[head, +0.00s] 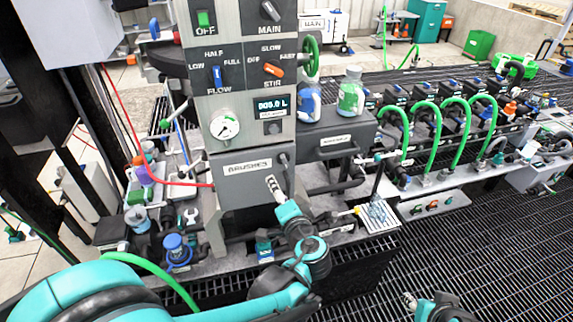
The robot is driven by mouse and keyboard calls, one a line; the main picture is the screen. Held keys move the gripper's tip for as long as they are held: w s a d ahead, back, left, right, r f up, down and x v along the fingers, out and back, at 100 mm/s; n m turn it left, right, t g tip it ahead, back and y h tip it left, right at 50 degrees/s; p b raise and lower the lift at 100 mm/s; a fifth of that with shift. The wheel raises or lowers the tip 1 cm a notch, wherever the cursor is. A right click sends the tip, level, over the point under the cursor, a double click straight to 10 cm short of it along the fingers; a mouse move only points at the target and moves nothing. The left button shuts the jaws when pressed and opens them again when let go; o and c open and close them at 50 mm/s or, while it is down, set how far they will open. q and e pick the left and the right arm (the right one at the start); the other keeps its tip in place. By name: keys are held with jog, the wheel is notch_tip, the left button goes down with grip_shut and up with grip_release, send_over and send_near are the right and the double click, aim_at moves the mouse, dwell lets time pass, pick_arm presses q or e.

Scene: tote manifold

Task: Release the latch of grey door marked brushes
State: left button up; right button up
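The grey door marked BRUSHES (240,183) is on the lower front of the grey control column and looks closed. A small dark fitting (284,161), which may be its latch, sits at the door's upper right edge. My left gripper (271,182) is in front of the door's right part, just below and left of that fitting. I cannot tell whether it touches the door, and its fingers are too small to read as open or shut. My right gripper (409,299) is low at the bottom, over the dark floor grating, away from the door. Its finger state is unclear.
Above the door are a round gauge (224,126), a small display (272,105) and knobs. A grey drawer-like box (335,140) with bottles on top adjoins on the right. Blue-capped fittings (175,245) crowd the lower left. The grating (480,240) at right is clear.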

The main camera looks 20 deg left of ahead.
aim_at(285, 163)
pick_arm(q)
jog(key=w+d+r+m+t, duration=0.2)
jog(key=d+t, duration=0.1)
jog(key=d, duration=0.1)
jog(key=shift+y, duration=0.4)
jog(key=x, duration=0.4)
jog(key=b+x, duration=0.1)
jog(key=x, duration=0.3)
jog(key=shift+s+a+r, duration=0.1)
jog(key=shift+a+r, duration=0.1)
jog(key=shift+r, duration=0.05)
